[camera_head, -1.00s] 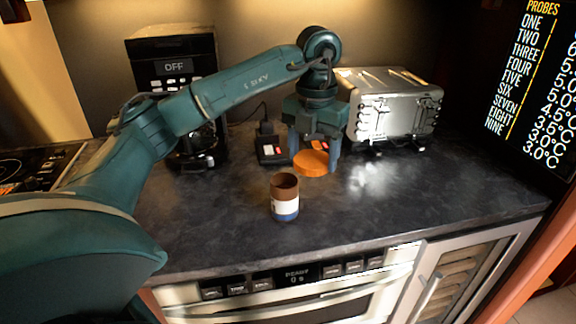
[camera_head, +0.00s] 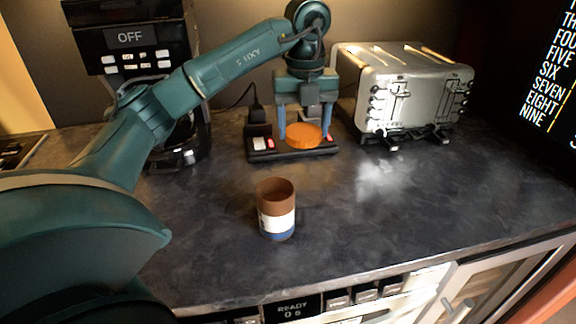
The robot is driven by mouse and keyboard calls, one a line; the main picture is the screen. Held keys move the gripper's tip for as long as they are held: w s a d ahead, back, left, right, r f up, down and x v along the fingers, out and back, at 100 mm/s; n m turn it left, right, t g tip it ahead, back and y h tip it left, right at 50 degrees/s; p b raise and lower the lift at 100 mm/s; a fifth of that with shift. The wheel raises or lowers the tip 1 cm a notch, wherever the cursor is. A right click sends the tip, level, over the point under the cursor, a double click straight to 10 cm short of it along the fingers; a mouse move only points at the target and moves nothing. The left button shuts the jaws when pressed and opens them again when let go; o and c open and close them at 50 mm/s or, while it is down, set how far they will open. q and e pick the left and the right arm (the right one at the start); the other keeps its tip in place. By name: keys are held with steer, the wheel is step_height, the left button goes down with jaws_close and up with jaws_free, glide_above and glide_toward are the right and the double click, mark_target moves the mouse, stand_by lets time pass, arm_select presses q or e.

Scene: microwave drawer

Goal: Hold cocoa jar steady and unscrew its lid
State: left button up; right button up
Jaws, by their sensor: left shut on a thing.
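The cocoa jar (camera_head: 276,222) stands upright and open on the dark counter, brown at the top with a white and blue label. Its orange lid (camera_head: 304,135) is off the jar, up and to the right of it. My left gripper (camera_head: 304,130) points down, shut on the lid with one finger at each side. The lid shows in front of a black power strip; I cannot tell whether it touches anything below. My right gripper is not in view.
The black power strip (camera_head: 262,155) lies behind the lid. A silver toaster (camera_head: 410,95) stands to the right, a black coffee machine (camera_head: 130,50) to the left. The counter (camera_head: 380,225) around the jar and to its right is clear. A microwave drawer (camera_head: 330,303) is below the front edge.

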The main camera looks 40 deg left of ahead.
mark_target(302, 176)
arm_select(q)
step_height(302, 176, down, 10)
steer(key=shift+r, duration=0.2)
steer(key=shift+f, duration=0.15)
steer(key=o, duration=1.1)
